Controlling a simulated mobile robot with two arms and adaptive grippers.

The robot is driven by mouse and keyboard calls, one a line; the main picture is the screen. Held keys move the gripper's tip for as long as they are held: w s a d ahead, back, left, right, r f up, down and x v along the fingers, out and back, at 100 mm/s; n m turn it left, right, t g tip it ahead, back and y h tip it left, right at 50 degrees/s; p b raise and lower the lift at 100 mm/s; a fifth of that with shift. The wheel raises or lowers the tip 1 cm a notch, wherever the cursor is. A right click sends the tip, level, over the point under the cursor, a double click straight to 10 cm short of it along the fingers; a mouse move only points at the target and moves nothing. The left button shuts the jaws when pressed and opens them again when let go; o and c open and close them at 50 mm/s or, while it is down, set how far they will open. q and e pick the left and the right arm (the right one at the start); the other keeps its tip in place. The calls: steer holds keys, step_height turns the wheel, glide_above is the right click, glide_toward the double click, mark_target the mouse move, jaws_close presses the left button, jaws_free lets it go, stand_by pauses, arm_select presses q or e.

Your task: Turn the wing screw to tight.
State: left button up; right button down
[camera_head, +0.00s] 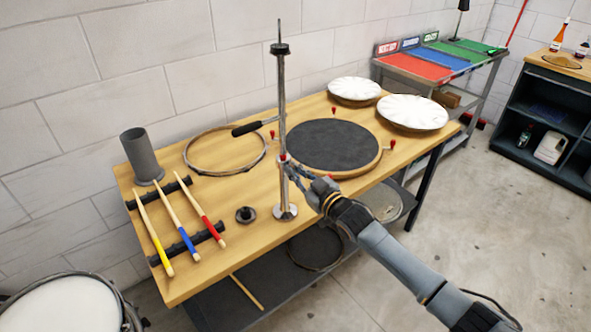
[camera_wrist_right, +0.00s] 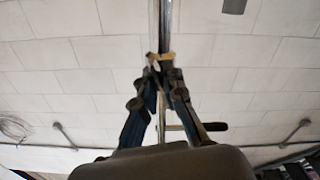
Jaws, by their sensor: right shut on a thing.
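A chrome stand (camera_head: 282,100) rises upright from a round base (camera_head: 285,211) on the wooden bench. My right gripper (camera_head: 287,166) reaches the stand's collar from the front right. In the right wrist view my right gripper (camera_wrist_right: 160,68) has its fingertips closed together on a small brass-coloured wing screw (camera_wrist_right: 152,56) in front of the chrome tube (camera_wrist_right: 160,20). The fingers hide most of the screw, so its turn angle cannot be told. My left gripper is not in view.
A black-handled rod (camera_head: 247,128) sticks out left of the stand. A dark drum pad (camera_head: 332,145) lies close on the right. A hoop (camera_head: 190,165), a grey cup (camera_head: 142,155) and drumsticks (camera_head: 178,225) are on the left. The floor (camera_head: 490,235) at right is clear.

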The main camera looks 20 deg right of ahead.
steer(key=shift+f+m, duration=0.1)
steer(key=shift+m, duration=0.9)
steer(key=c, duration=1.4)
jaws_free()
steer(key=v, duration=1.2)
